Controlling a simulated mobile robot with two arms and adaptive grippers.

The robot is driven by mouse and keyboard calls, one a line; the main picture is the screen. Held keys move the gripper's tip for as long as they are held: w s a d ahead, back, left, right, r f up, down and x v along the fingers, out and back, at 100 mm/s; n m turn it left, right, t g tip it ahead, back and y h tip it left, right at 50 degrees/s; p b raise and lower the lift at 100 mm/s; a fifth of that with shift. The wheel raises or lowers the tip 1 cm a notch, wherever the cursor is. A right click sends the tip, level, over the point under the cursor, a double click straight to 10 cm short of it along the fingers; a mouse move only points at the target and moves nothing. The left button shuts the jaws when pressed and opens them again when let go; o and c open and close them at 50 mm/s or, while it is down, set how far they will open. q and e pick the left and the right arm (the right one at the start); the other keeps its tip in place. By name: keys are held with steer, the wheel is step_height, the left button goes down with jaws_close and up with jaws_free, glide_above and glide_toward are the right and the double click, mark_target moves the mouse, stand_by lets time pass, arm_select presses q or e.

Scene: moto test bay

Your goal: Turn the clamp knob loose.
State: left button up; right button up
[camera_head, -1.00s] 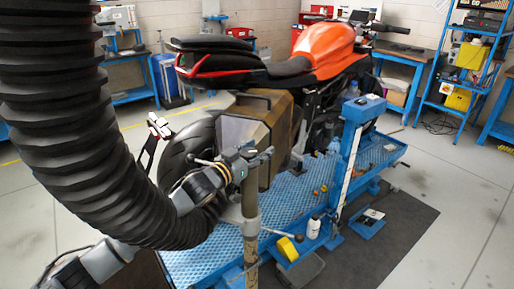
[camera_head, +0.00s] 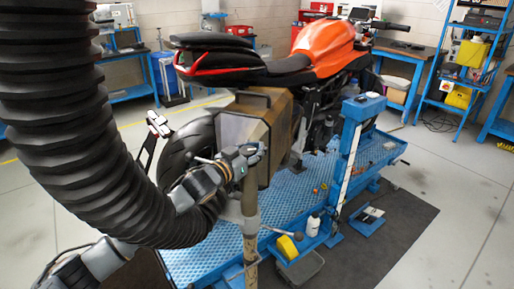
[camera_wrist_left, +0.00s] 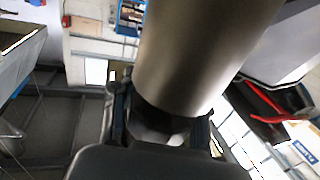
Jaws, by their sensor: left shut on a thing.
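My left gripper (camera_head: 252,154) is at the upper part of an upright grey-brown post (camera_head: 250,205), in front of the lift platform. In the left wrist view the post is the large smooth metal cylinder (camera_wrist_left: 205,50) right ahead of the fingers. My left gripper (camera_wrist_left: 160,128) is shut there on a small dark part, the clamp knob (camera_wrist_left: 165,108), at the cylinder's near side. The palm and fingers hide most of the knob. In the head view the knob cannot be made out. My right gripper is not in view.
An orange and black motorcycle (camera_head: 325,48) stands on the blue lift platform (camera_head: 205,262) behind the post. A white bottle (camera_head: 313,225) and a yellow item (camera_head: 287,247) are at the platform's near edge. A black ribbed hose (camera_head: 70,110) fills the left. Floor at right is open.

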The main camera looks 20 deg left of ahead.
arm_select(q)
steer(key=shift+d+f, duration=0.1)
steer(key=shift+f, duration=0.1)
steer(key=shift+n+t+y+b, duration=0.3)
steer(key=shift+n+y+b, duration=0.25)
steer(key=shift+y, duration=0.35)
steer(key=n+y, duration=0.1)
steer(key=y, duration=0.1)
steer(key=a+n+y+b, duration=0.1)
steer(key=n+y, duration=0.1)
steer(key=shift+w+a+t, duration=0.1)
steer(key=shift+a+t, duration=0.1)
steer(key=shift+t, duration=0.2)
steer(key=shift+a+n+y+b, duration=0.25)
steer(key=shift+y+b, duration=0.1)
steer(key=shift+y, duration=0.25)
steer(key=o, duration=1.1)
steer(key=shift+r, duration=0.2)
